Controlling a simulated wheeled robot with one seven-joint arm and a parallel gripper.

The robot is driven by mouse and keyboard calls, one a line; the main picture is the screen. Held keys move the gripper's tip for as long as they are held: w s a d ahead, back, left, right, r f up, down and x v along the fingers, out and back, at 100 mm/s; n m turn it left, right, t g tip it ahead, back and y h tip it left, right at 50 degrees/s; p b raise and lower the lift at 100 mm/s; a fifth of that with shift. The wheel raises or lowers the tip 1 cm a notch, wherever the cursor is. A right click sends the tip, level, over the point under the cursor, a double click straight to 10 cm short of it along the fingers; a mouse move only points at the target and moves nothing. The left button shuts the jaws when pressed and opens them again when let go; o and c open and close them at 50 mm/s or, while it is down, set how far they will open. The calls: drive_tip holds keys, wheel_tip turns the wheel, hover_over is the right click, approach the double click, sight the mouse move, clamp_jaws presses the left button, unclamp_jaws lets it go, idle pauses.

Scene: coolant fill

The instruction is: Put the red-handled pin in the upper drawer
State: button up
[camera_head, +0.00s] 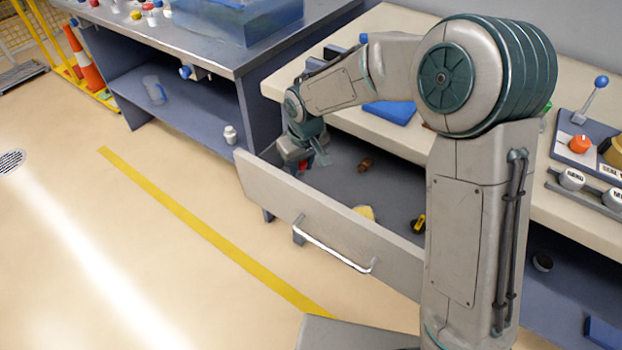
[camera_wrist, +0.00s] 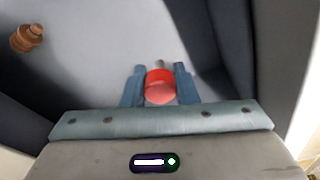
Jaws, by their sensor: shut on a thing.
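The upper drawer (camera_head: 300,222) is pulled open under the beige worktop. My gripper (camera_head: 304,164) is inside its left end, low over the drawer floor. In the wrist view, my gripper (camera_wrist: 159,84) has its two blue fingers shut on the red-handled pin (camera_wrist: 160,88). The red handle's round end faces the camera, and a short grey part of the pin shows beyond it. A bit of red also shows by the fingers in the head view. I cannot tell whether the pin touches the drawer floor.
A brown object (camera_head: 365,165), a yellow item (camera_head: 364,212) and a black-and-yellow item (camera_head: 419,223) lie in the drawer. The brown one also shows in the wrist view (camera_wrist: 27,38). A blue-grey bench (camera_head: 190,110) stands left of the drawer. The drawer front and side walls are close to my gripper.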

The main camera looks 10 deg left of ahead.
sight(304, 164)
drive_tip(key=shift+f+b, duration=0.3)
drive_tip(key=shift+f, duration=2.45)
drive_tip(key=shift+f, duration=0.1)
drive_tip(key=shift+f, duration=0.15)
drive_tip(key=o, duration=0.8)
drive_tip(key=shift+r, duration=0.2)
drive_tip(key=r, duration=0.4)
drive_tip(key=s+d+r+p, duration=0.1)
drive_tip(key=r, duration=0.7)
drive_tip(key=shift+s+d+p, duration=0.15)
drive_tip(key=shift+p, duration=0.2)
